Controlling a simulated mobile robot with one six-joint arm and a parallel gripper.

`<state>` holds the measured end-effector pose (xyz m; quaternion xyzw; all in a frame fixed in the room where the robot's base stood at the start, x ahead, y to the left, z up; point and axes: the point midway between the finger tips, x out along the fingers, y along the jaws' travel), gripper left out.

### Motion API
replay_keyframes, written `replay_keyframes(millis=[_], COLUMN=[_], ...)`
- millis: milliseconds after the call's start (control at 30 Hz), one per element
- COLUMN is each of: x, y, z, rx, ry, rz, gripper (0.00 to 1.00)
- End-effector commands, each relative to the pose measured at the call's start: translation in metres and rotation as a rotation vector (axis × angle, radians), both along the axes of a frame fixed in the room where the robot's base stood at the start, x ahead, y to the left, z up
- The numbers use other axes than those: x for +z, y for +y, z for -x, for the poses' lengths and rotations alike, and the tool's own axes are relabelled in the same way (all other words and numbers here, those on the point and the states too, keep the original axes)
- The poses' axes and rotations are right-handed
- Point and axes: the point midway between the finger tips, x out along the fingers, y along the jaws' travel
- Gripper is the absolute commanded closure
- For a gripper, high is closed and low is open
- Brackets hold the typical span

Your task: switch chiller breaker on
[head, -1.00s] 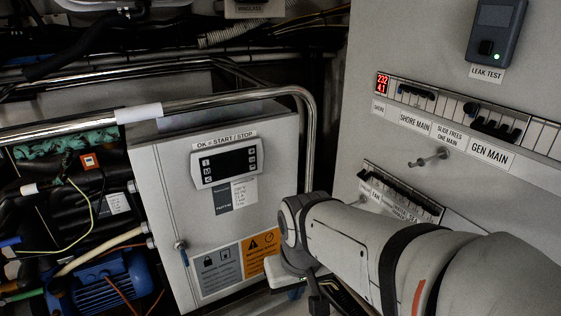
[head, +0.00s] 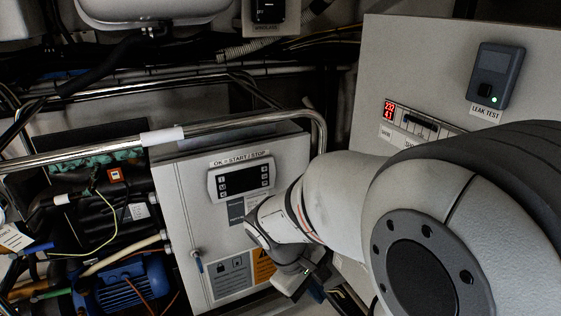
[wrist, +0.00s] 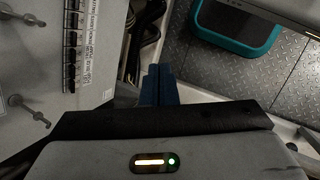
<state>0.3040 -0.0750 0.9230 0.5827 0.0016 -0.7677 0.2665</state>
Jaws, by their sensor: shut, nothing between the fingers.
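The breaker panel (head: 385,60) stands at the right in the head view. My arm covers most of its lower part there, including the lower breaker row. The wrist view shows a row of dark breakers (wrist: 72,45) with a printed label strip beside it, at the upper left. I cannot read which one is the chiller breaker. My gripper (wrist: 157,75) shows as two blue fingers pressed together, empty, to the right of the breaker row and apart from it. In the head view the fingers are mostly hidden below my wrist.
A grey controller box (head: 185,215) with a display (head: 242,179) stands left of my wrist. A metal rail (head: 230,122) crosses in front of its top.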

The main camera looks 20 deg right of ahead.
Motion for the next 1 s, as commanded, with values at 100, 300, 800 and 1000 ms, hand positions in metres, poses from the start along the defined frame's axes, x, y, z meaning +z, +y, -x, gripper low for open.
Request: replay_keyframes(millis=[100, 300, 800, 1000], x=[0.033, 0.07, 0.085, 0.085], y=[-0.036, -0.081, -0.095, -0.096], z=[-0.011, -0.053, -0.125, -0.125], rx=[0.187, 0.522, 0.913, 0.911], ry=[0.222, 0.542, 0.809, 0.808], rz=[0.192, 0.5, 0.819, 0.817], gripper=[1.0, 1.0, 1.0, 1.0])
